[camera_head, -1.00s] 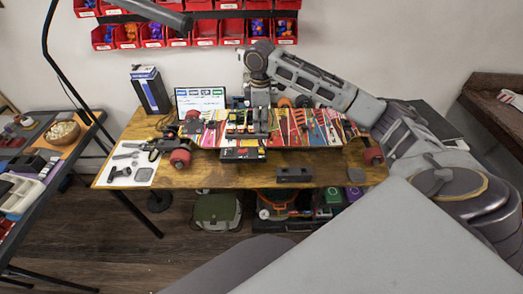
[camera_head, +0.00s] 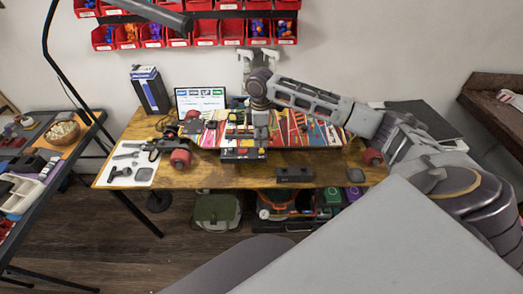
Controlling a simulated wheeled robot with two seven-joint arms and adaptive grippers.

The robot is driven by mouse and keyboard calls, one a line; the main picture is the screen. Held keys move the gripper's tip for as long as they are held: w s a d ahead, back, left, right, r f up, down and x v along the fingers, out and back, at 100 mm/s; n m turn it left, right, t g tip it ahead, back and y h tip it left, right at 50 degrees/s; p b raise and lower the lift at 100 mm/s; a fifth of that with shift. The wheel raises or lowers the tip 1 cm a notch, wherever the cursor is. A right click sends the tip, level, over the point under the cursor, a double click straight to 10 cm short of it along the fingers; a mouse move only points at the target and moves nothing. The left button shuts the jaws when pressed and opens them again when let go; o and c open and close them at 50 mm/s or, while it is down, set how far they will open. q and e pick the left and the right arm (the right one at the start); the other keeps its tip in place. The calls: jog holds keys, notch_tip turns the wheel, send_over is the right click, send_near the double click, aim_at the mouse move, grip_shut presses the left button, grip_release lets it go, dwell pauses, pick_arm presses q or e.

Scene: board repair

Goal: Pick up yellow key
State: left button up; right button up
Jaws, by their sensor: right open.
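I cannot make out a yellow key for certain. Small yellow bits (camera_head: 234,117) show on the dark part of the colourful skateboard deck, just left of my right gripper, but they are too small to identify. The deck (camera_head: 295,128) lies across the wooden table with red wheels at its ends. My right gripper (camera_head: 261,143) points down over the middle of the deck, close to its near edge, and hides what is behind it. It is open, and I see nothing held in it. My left gripper is not in view.
A black box (camera_head: 294,174) sits at the table's front edge. A white sheet with tools (camera_head: 131,165) lies at the left. A tall dark box (camera_head: 150,90) and a white screen (camera_head: 201,99) stand at the back. Red bins (camera_head: 205,33) hang on the wall.

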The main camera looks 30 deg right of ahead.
aim_at(262, 150)
jog(key=shift+f, duration=0.25)
jog(key=shift+f, duration=0.1)
jog(key=shift+s+d+f+p, duration=0.1)
jog(key=shift+s+f+p, duration=0.05)
jog(key=shift+f, duration=1.1)
jog(key=shift+s+f+p, duration=0.15)
jog(key=shift+f, duration=1.1)
jog(key=shift+c, duration=0.4)
grip_shut()
